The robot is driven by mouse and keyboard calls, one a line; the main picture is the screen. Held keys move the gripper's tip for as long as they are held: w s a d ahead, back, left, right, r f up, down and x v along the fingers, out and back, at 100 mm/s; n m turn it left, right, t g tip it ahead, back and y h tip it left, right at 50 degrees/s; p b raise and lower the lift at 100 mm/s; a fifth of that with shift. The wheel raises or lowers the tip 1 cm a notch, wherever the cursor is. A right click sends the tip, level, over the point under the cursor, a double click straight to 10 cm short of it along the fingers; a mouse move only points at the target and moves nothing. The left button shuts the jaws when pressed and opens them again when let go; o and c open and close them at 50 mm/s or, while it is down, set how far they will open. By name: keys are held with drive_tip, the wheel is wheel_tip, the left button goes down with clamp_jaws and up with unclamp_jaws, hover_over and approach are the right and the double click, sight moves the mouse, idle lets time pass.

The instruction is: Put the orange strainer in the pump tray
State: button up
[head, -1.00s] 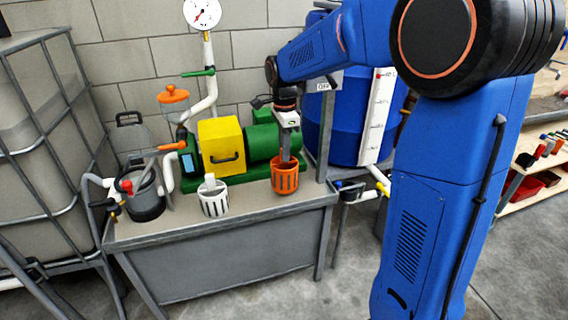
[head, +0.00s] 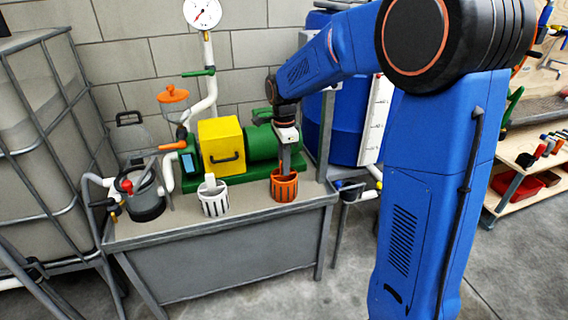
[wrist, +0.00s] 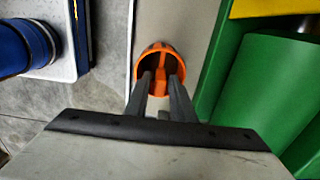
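The orange strainer (head: 284,188) is a slotted cup, upright over the right end of the grey pump tray (head: 245,209). Its base looks at or very near the tray surface; I cannot tell if it touches. My gripper (head: 285,170) points straight down into the cup. In the wrist view, the fingers (wrist: 160,82) reach into the strainer (wrist: 145,64), one on each side of its orange middle bar. They appear shut on that bar, though the contact is partly hidden.
A white strainer (head: 214,202) stands to the left on the tray. Behind are the green pump (head: 261,143) and its yellow box (head: 221,146). A grey pot (head: 146,204) with a red knob is at far left. A blue barrel (head: 345,125) stands behind right.

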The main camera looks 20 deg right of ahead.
drive_tip(key=shift+o, duration=0.3)
drive_tip(key=shift+r, duration=0.1)
wheel_tip(320, 180, up, 11)
drive_tip(key=s+d+r+n+t, duration=0.25)
drive_tip(key=s+n, duration=0.55)
drive_tip(key=s, duration=0.9)
drive_tip(key=s+d+f+n+t, duration=0.1)
drive_tip(key=s+f+n, duration=0.2)
drive_tip(key=s+n, duration=0.2)
drive_tip(key=s+d+f+n+t, duration=0.1)
drive_tip(key=s+f+n, duration=0.3)
drive_tip(key=s, duration=0.7)
drive_tip(key=shift+s+d+f+n, duration=0.25)
drive_tip(key=shift+d+f+n, duration=0.05)
drive_tip(key=shift+d+n, duration=0.2)
